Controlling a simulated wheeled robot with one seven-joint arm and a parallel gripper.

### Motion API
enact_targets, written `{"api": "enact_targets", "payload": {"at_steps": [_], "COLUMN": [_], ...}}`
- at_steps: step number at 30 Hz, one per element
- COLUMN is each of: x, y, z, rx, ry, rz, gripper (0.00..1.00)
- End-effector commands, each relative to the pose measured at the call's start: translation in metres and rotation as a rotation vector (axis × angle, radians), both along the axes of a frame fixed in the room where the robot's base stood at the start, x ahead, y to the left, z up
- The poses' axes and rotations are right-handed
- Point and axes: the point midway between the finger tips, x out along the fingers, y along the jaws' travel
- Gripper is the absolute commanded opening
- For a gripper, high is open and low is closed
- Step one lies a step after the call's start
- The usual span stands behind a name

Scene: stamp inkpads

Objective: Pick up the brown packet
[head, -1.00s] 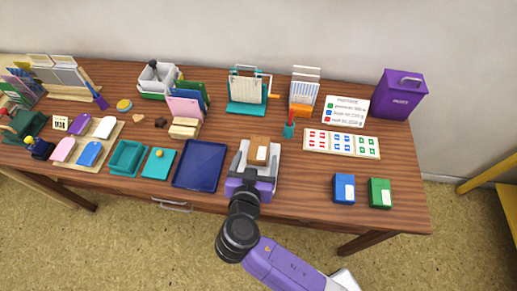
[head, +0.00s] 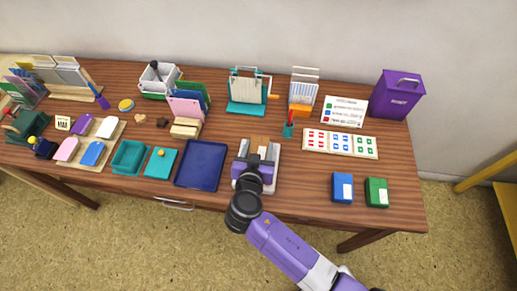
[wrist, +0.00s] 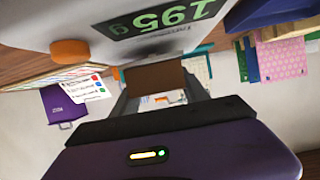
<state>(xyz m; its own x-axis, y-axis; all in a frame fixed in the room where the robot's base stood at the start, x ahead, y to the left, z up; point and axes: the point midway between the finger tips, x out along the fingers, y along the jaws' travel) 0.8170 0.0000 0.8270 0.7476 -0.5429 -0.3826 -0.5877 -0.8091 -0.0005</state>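The brown packet (wrist: 155,78) shows in the wrist view between my two fingers, which stand close along its left and right sides. I cannot tell whether they press on it. In the head view my gripper (head: 261,152) is over the scale (head: 239,168) and hides most of the packet (head: 258,141). The scale's display (wrist: 160,20) appears upside down in the wrist view and seems to read 195 g. I cannot see any gap under the packet.
A dark blue tray (head: 203,164) lies just left of the scale. A teal cup with a red item (head: 289,128) and a stamped card (head: 340,144) are to the right. Blue (head: 342,187) and green (head: 377,191) boxes stand near the front right edge.

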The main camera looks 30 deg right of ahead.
Motion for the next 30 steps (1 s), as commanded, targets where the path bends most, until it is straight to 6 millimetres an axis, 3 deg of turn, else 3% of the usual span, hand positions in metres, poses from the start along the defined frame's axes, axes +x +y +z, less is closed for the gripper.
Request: {"api": "enact_targets", "payload": {"at_steps": [1, 6, 8, 20, 25, 30], "x": [0.000, 0.000, 0.000, 0.000, 0.001, 0.001], "y": [0.000, 0.000, 0.000, 0.000, 0.001, 0.000], "z": [0.000, 0.000, 0.001, 0.013, 0.044, 0.094], "rx": [0.000, -0.001, -0.001, 0.000, 0.001, 0.004], "ry": [0.000, 0.001, -0.001, -0.003, -0.006, -0.009], "rz": [0.000, 0.000, 0.000, -0.001, 0.000, -0.001], "gripper": [0.37, 0.04, 0.00, 0.00, 0.00, 0.00]}}
